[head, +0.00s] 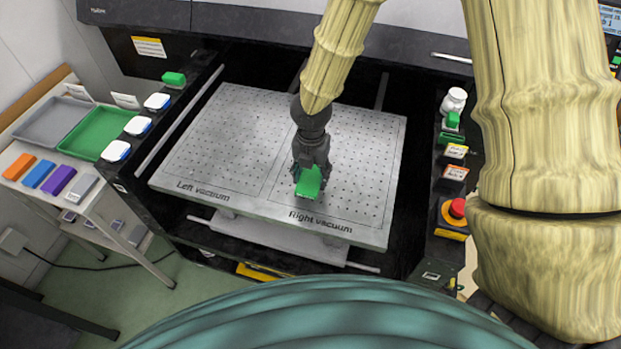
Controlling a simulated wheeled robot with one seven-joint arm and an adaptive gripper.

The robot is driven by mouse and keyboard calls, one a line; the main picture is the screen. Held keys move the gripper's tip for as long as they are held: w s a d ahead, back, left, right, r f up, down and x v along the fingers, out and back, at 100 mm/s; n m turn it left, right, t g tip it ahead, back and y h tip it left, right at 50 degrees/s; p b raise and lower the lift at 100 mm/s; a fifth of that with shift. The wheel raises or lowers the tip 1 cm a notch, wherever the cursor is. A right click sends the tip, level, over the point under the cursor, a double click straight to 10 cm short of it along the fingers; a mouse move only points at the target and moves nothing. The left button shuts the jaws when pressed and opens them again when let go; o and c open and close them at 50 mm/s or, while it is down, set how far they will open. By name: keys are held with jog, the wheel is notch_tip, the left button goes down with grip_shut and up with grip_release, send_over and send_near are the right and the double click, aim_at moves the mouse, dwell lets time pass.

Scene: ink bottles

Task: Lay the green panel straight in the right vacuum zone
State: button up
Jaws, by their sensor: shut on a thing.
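My gripper (309,168) is dark and points down over the front part of the right vacuum zone (365,170), just behind the "Right vacuum" label. It is shut on the green panel (308,184), a small bright green piece at its fingertips. The fingers hide part of the panel. I cannot tell whether the panel touches the perforated bed or hangs just above it, nor how straight it lies. The left vacuum zone (215,140) beside it is bare.
A side stand at left bears a grey tray (55,108), a green tray (90,140), and orange (19,167), blue (39,173), purple (58,180) and grey (81,187) panels. White-topped buttons (138,126) line the bed's left side. A red stop button (457,207) sits at right.

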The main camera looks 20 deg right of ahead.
aim_at(310, 176)
jog(key=shift+s+f, duration=0.15)
jog(key=shift+f, duration=0.15)
jog(key=f, duration=0.1)
jog(key=w+f+p, duration=0.1)
jog(key=f, duration=0.1)
jog(key=shift+w, duration=0.1)
jog(key=shift+s+a, duration=0.1)
jog(key=shift+s, duration=0.2)
jog(key=shift+w+f, duration=0.15)
jog(key=shift+f, duration=0.1)
jog(key=o, duration=1)
jog(key=shift+r, duration=0.1)
jog(key=shift+r, duration=0.15)
notch_tip(310, 176, up, 12)
jog(key=shift+f+b, duration=0.1)
jog(key=shift+b, duration=1.05)
